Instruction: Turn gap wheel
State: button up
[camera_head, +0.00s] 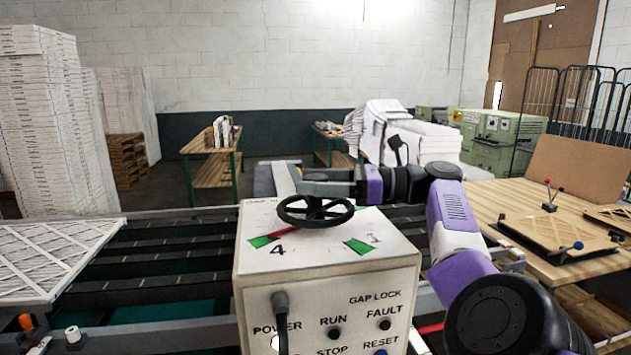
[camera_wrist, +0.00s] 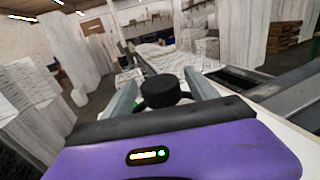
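The black gap wheel (camera_head: 316,210) lies flat on top of a white control box (camera_head: 330,245), with a spoked rim. My gripper (camera_head: 315,188) reaches in from the right, level, just above the wheel. In the wrist view my gripper (camera_wrist: 162,88) has its two grey fingers spread, one on each side of a round black knob (camera_wrist: 163,92). A small space seems to show between the knob and each finger. Contact is not clear. Most of the wheel is hidden in the wrist view. Green marks and the numeral 4 show on the box top near the wheel.
A framed filter (camera_head: 50,255) lies at the left on the dark roller conveyor (camera_head: 165,260). A wooden table (camera_head: 500,210) with a fixture stands at the right. Tall white stacks (camera_head: 45,120) stand at the far left.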

aim_at(350, 206)
jog(key=shift+d, duration=0.2)
jog(key=d+b, duration=0.1)
jog(key=d, duration=0.3)
jog(key=s+d+b, duration=0.1)
jog(key=d, duration=0.1)
jog(key=shift+d+b, duration=0.3)
jog(key=shift+s+d, duration=0.1)
jog(key=shift+d, duration=0.35)
